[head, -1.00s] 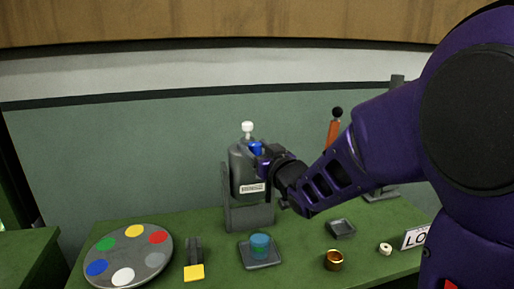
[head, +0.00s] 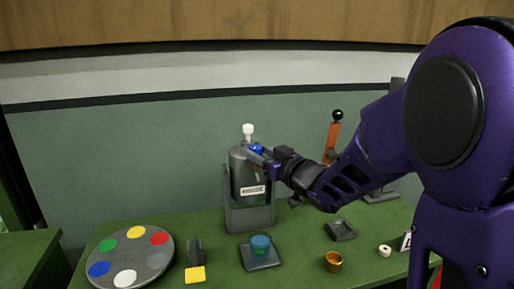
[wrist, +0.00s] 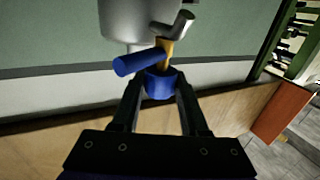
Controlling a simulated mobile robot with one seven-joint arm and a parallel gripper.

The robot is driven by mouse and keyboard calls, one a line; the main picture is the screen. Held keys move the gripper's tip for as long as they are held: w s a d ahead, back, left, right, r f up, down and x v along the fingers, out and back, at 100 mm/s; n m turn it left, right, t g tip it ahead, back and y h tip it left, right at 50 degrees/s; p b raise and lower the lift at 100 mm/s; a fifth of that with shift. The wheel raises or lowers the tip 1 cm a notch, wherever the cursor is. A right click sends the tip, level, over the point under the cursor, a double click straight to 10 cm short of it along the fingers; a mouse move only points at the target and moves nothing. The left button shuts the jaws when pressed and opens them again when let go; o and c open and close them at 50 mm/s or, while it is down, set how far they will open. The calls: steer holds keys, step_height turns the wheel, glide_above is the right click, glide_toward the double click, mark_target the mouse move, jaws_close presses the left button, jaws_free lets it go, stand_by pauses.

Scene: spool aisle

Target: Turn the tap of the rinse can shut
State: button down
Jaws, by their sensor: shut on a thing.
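The rinse can (head: 247,180) is a grey metal canister with a white knob on top and a label, held in a grey stand (head: 250,218). In the wrist view, the can (wrist: 140,20) is at the top, with a brass stem (wrist: 165,48) and a short grey spout beside it. The tap has blue parts: a blue bar (wrist: 140,63) sticks out left, and a blue knob (wrist: 160,86) sits between my fingertips. My gripper (wrist: 160,92) is shut on this blue knob. In the head view, my gripper (head: 268,165) reaches the can's upper right side, partly hiding the tap.
A round palette (head: 156,262) of several paints, a yellow-ended block (head: 195,274), a blue-green cup (head: 260,244) on a dark tray, a brass ring (head: 333,262), a small dark dish (head: 341,231) and a white ring (head: 385,250) lie on the green table. An orange lever (head: 333,133) stands behind my arm.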

steer(key=n+g+y+p, duration=0.3)
steer(key=n+g+y, duration=0.1)
steer(key=g, duration=0.1)
steer(key=shift+w+r+p, duration=0.1)
steer(key=shift+r+p, duration=0.1)
steer(key=shift+p, duration=0.15)
steer(key=shift+f+n+g+y+p, duration=0.1)
steer(key=shift+n+g+y+p, duration=0.8)
steer(key=shift+n+g, duration=0.55)
steer(key=shift+g, duration=0.45)
steer(key=shift+c, duration=2.1)
jaws_free()
steer(key=v, duration=1.7)
steer(key=shift+d, duration=0.15)
